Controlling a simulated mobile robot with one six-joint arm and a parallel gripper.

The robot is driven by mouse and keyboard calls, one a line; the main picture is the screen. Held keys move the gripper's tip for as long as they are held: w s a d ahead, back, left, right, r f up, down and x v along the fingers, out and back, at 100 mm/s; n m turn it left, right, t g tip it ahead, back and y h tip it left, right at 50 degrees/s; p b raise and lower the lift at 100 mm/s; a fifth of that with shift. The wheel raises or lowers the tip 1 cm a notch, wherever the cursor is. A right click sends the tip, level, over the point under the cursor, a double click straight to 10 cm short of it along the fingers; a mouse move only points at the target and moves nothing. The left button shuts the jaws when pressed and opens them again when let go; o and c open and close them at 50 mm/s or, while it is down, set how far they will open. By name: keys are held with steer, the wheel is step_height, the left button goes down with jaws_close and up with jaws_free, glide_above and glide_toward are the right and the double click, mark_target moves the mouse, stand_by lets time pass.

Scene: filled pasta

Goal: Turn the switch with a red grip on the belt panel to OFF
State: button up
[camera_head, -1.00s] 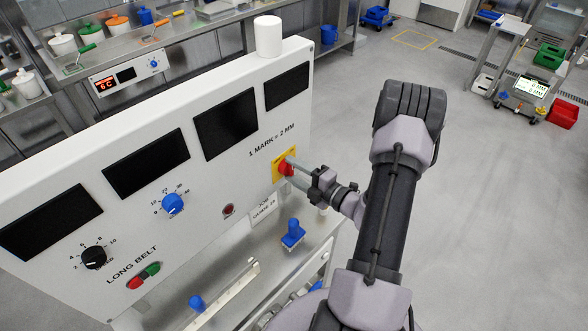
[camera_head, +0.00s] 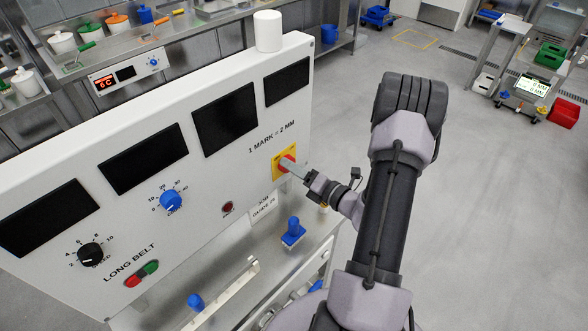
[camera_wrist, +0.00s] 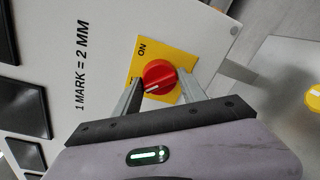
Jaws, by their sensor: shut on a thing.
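The switch with the red grip (camera_wrist: 158,76) sits on a yellow plate (camera_wrist: 142,49) at the right end of the white belt panel. In the wrist view the plate carries the word ON, and a white mark on the grip points to the lower left, away from that word. In the head view the yellow plate (camera_head: 279,152) shows, with the red grip (camera_head: 285,162) partly hidden by my fingers. My gripper (camera_wrist: 157,88) is shut on the red grip, with one finger on each side of it. The OFF label is not readable.
The panel (camera_head: 230,162) also carries dark screens, a blue knob (camera_head: 171,201), a black knob (camera_head: 91,253), red and green buttons (camera_head: 142,273) and a small red lamp (camera_head: 228,207). Blue-handled parts (camera_head: 293,232) stand on the ledge below.

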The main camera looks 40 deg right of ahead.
steer(key=shift+r, duration=0.15)
stand_by(0.4)
steer(key=o, duration=1.3)
steer(key=shift+o, duration=0.2)
steer(key=s+d+r+p, duration=0.1)
steer(key=s+p, duration=0.1)
steer(key=s, duration=1.5)
steer(key=shift+s+d+p, duration=0.15)
steer(key=shift+p, duration=0.2)
